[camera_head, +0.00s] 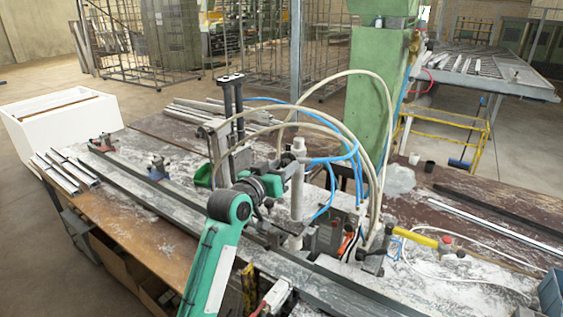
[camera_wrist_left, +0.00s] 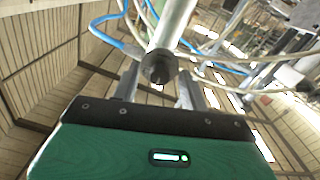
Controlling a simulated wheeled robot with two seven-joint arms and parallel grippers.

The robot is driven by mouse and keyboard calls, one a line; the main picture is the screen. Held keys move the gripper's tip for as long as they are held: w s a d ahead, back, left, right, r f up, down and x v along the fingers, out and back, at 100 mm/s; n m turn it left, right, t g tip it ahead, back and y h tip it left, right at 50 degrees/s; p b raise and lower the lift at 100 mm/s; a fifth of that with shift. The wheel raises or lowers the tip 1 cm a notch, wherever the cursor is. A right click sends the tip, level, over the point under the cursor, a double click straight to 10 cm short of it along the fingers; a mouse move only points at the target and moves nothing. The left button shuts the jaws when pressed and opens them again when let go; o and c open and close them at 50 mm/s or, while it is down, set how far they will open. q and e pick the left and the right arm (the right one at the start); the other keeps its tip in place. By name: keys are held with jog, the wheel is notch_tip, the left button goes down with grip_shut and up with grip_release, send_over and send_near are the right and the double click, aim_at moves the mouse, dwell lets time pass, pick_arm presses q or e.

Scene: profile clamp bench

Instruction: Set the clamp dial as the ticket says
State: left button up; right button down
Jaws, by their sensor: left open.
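The clamp (camera_head: 297,190) stands on the bench as an upright grey cylinder, with blue and pale hoses around it. I cannot make out a dial or a ticket in either view. My left gripper (camera_head: 268,203), at the end of the green arm, is just left of the clamp cylinder; its fingers are hard to see there. In the left wrist view my left gripper (camera_wrist_left: 158,82) is open. A grey cylinder with a dark end (camera_wrist_left: 160,64) shows between and beyond its fingers; I cannot tell whether they touch it. My right gripper is not in view.
The wooden bench (camera_head: 165,243) is dusty and carries long metal profiles (camera_head: 150,195). A yellow-handled tool (camera_head: 415,236) lies right of the clamp. A green column (camera_head: 370,100) rises behind. A white box (camera_head: 50,140) stands at left and a blue bin (camera_head: 552,292) at right.

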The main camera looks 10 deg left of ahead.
pick_arm(q)
jog(key=shift+w, duration=0.15)
jog(key=shift+c, duration=0.2)
grip_shut()
